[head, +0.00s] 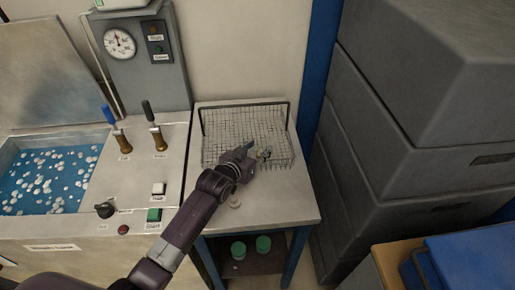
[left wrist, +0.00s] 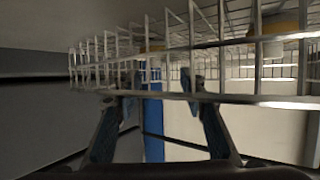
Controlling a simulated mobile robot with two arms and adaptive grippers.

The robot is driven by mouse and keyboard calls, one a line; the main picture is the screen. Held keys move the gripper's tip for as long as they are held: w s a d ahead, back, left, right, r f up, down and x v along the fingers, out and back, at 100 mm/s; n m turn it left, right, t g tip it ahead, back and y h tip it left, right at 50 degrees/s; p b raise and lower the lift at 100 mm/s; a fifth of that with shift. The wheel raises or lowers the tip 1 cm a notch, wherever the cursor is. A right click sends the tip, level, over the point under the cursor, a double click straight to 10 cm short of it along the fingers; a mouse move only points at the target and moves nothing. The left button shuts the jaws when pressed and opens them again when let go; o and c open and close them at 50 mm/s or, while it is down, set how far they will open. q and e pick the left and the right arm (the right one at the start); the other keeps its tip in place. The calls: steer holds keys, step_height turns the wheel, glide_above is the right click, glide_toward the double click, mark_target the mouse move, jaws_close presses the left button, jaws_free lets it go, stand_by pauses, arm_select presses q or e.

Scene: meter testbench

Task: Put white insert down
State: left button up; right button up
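My left gripper (head: 256,152) is over the front part of the wire basket (head: 222,128) on the side table. In the left wrist view its two fingers (left wrist: 149,92) stand well apart with nothing clearly held between them. That view shows the basket's wire rim (left wrist: 235,98) across the fingertips. A pale piece with a yellowish part (left wrist: 272,47) shows through the wires, and it may be the white insert; I cannot tell. In the head view the gripper hides part of the basket, and small pale and yellowish bits show beside the fingers. My right gripper is not in view.
A bath (head: 45,178) with floating white pieces and a panel with levers stand left. Grey cases (head: 400,110) rise close on the right. Green-lidded jars (head: 263,243) stand on the lower shelf.

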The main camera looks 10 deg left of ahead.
arm_select(q)
steer(key=shift+s+d+f, duration=0.1)
steer(key=shift+s+f, duration=0.1)
steer(key=shift+f, duration=0.2)
steer(key=shift+r, duration=0.35)
steer(key=r+v, duration=0.1)
steer(key=v, duration=1.1)
steer(key=shift+w+b, duration=0.2)
steer(key=shift+b, duration=0.2)
